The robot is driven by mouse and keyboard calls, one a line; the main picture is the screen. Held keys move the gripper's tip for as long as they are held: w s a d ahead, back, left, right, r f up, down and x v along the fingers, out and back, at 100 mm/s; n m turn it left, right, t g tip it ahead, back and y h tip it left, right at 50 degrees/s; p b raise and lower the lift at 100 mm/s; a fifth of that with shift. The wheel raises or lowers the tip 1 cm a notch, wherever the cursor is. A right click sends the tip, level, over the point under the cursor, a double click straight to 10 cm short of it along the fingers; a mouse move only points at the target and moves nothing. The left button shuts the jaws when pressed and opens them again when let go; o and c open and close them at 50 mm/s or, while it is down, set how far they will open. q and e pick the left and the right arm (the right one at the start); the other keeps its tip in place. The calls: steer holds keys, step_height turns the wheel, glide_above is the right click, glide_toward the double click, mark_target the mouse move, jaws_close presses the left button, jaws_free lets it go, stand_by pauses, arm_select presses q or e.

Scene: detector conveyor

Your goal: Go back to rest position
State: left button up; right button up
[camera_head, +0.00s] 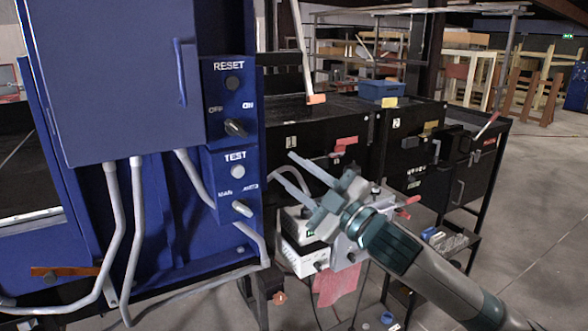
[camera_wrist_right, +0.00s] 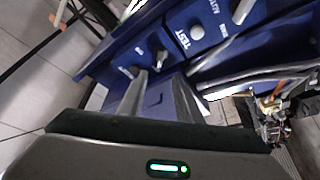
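My right gripper (camera_head: 284,167) reaches in from the lower right in the head view. Its two fingers are apart and empty, pointing at the blue control panel (camera_head: 225,156) but clear of it. The panel carries a RESET button (camera_head: 232,83), an OFF/ON knob (camera_head: 235,127), a TEST button (camera_head: 238,171) and a MAN/AUTO knob (camera_head: 242,208). In the right wrist view, the open fingers (camera_wrist_right: 160,82) show in front of the panel, with the TEST button (camera_wrist_right: 197,34) beyond them. My left gripper is not in view.
A blue cabinet (camera_head: 110,80) with grey conduits stands left. Black machines (camera_head: 310,135) with coloured tags line the back. White equipment boxes (camera_head: 305,258) sit behind and below my right gripper. Open floor (camera_head: 540,200) lies at the right.

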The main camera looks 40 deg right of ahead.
stand_by(0.5)
